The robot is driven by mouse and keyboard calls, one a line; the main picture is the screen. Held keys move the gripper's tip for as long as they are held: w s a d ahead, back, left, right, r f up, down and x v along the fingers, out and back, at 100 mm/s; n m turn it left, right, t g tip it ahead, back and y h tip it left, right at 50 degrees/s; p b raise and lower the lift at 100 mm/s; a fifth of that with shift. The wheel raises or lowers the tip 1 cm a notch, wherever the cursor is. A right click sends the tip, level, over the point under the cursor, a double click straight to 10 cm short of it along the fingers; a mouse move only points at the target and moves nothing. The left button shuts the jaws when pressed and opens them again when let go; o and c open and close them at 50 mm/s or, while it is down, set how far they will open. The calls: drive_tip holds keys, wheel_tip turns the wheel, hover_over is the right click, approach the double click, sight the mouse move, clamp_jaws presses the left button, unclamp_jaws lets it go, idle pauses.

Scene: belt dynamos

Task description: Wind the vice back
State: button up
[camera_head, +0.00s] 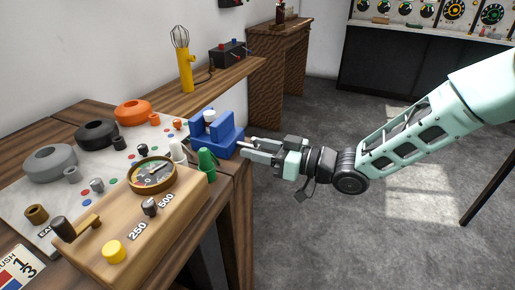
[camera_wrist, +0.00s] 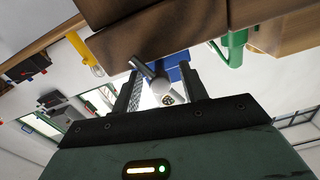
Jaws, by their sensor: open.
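The blue vice (camera_head: 226,134) stands at the right end of the bench, with a pale cylindrical piece (camera_head: 210,117) at its jaws. A metal bar handle (camera_head: 237,141) sticks out from its right side toward my gripper (camera_head: 246,149). In the wrist view, my gripper (camera_wrist: 160,72) is open, one finger on each side of the handle's metal bar and round screw end (camera_wrist: 160,86). A bit of the blue vice (camera_wrist: 174,73) shows behind them. I cannot tell whether the fingers touch the metal. The gap between the vice jaws is largely hidden.
A green cup-like piece (camera_head: 207,161) stands just in front of the vice. A wooden meter box (camera_head: 150,222) fills the front of the bench. Orange (camera_head: 133,112), black and grey rings lie at the left. Floor at the right is clear.

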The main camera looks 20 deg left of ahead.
drive_tip(key=d, duration=1.7)
drive_tip(key=shift+s, duration=0.45)
drive_tip(key=shift+d, duration=0.1)
